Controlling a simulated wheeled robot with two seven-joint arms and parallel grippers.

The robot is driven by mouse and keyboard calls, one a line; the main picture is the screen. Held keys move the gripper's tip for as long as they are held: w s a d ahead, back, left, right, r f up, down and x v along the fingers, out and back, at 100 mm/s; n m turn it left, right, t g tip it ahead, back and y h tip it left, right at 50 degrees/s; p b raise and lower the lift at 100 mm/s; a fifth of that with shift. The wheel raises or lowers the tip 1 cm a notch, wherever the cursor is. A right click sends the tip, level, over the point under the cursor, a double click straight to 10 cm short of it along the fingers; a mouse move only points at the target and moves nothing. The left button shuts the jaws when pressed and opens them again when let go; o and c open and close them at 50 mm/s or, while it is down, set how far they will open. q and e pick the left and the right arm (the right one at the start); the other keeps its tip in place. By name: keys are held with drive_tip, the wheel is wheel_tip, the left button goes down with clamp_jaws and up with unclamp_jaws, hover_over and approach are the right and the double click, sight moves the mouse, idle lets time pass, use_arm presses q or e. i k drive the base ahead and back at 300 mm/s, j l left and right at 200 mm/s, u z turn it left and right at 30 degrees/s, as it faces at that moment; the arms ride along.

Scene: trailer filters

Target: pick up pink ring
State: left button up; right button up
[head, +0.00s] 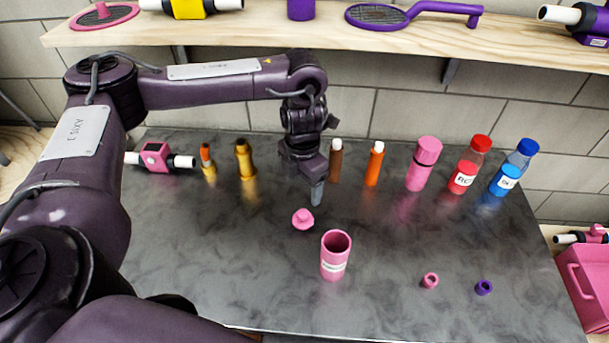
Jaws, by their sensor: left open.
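The pink ring (430,280) is small and lies on the dark tabletop at the front right, apart from other things. My left gripper (317,193) points down above the middle of the table, far to the left of and behind the ring. Its jaws are open, and I see nothing held in them. My right gripper is not in view.
A pink cup (336,256) and a pink stopper-like piece (303,219) stand near my left gripper. A purple ring (484,287) lies right of the pink one. Several bottles, including a red one (468,167), line the back. A wooden shelf (330,38) runs above.

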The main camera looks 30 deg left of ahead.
sight(433, 277)
drive_tip(key=k, duration=1.5)
